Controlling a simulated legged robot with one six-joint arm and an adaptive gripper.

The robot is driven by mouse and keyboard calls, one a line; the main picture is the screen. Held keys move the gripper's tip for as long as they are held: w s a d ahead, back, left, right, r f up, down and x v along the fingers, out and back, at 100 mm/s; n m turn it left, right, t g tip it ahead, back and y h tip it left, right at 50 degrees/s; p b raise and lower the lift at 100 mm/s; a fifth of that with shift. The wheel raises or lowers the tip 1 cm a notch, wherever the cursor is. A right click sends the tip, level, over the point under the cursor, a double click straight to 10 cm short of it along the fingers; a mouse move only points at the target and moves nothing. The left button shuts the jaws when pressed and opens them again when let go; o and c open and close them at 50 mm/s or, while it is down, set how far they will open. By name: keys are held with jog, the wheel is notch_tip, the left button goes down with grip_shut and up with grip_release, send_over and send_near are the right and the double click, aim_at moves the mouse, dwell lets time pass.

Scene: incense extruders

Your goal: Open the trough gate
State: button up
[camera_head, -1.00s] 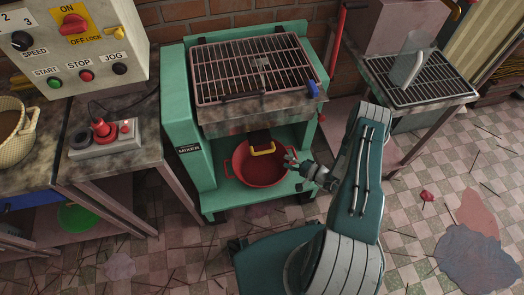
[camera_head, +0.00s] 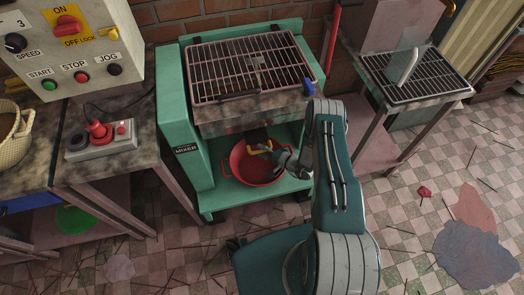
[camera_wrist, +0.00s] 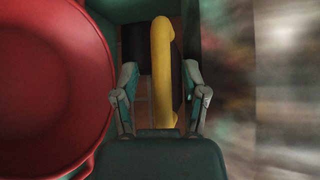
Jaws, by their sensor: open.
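The trough gate's yellow handle (camera_head: 260,147) sits under the front of the green mixer (camera_head: 183,120). It also shows in the wrist view as a yellow bar (camera_wrist: 163,75) in front of a dark plate. My gripper (camera_wrist: 160,95) is open, with one finger on each side of the yellow handle in that view. I cannot tell whether the fingers touch it. In the head view my gripper (camera_head: 282,157) is at the right end of the handle, partly hidden by my own arm.
A red basin (camera_head: 258,174) stands on the mixer's lower shelf, below the handle; it fills the left of the wrist view (camera_wrist: 50,85). A grill grate (camera_head: 250,68) covers the mixer top.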

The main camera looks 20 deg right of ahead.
grip_shut()
jog(key=s, duration=0.6)
jog(key=shift+s, duration=0.25)
grip_release()
jog(key=v, duration=1.2)
